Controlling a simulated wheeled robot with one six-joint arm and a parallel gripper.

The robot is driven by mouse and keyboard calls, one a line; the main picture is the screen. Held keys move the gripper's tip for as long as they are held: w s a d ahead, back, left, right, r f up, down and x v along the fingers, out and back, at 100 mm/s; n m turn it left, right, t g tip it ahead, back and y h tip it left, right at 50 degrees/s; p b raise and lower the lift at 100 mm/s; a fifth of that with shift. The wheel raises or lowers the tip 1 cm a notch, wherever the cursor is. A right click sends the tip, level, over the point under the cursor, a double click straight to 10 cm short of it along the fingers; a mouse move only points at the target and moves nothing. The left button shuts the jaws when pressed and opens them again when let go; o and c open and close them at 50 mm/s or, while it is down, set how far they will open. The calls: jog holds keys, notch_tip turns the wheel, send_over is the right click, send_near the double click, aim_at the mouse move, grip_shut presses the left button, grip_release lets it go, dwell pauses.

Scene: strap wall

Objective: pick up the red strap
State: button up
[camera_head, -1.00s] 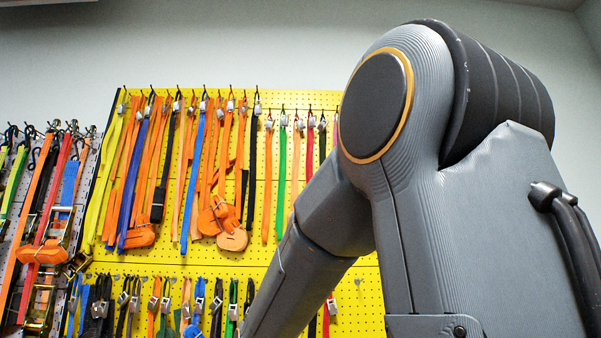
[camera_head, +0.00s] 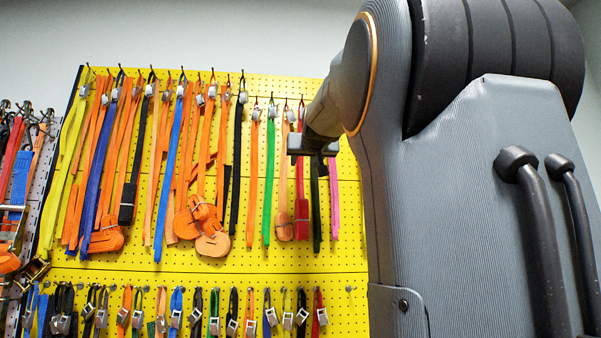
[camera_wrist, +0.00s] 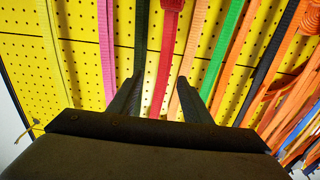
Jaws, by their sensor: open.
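The red strap (camera_head: 302,222) hangs in the upper row of the yellow pegboard, between a light orange strap (camera_head: 284,215) and a black strap (camera_head: 316,215); my gripper (camera_head: 313,152) hides part of it. In the wrist view the red strap (camera_wrist: 166,60) runs down the picture between my two fingertips. My gripper (camera_wrist: 160,78) is open, with a finger on either side of the strap's line. The black strap (camera_wrist: 141,40) is near the left finger and the orange one near the right finger. I cannot tell how far the fingertips are from the board.
A green strap (camera_head: 269,180) and a pink strap (camera_head: 334,200) hang close by. Orange bundles (camera_head: 212,243) hang further left. A lower row of buckled straps includes another red one (camera_head: 319,310). A grey pegboard (camera_head: 45,150) with ratchet straps stands at the left.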

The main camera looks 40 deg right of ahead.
aim_at(302, 168)
jog(key=shift+p+x, duration=2.05)
jog(key=shift+x, duration=1.45)
jog(key=shift+a+f, duration=0.1)
jog(key=shift+f, duration=0.1)
grip_shut()
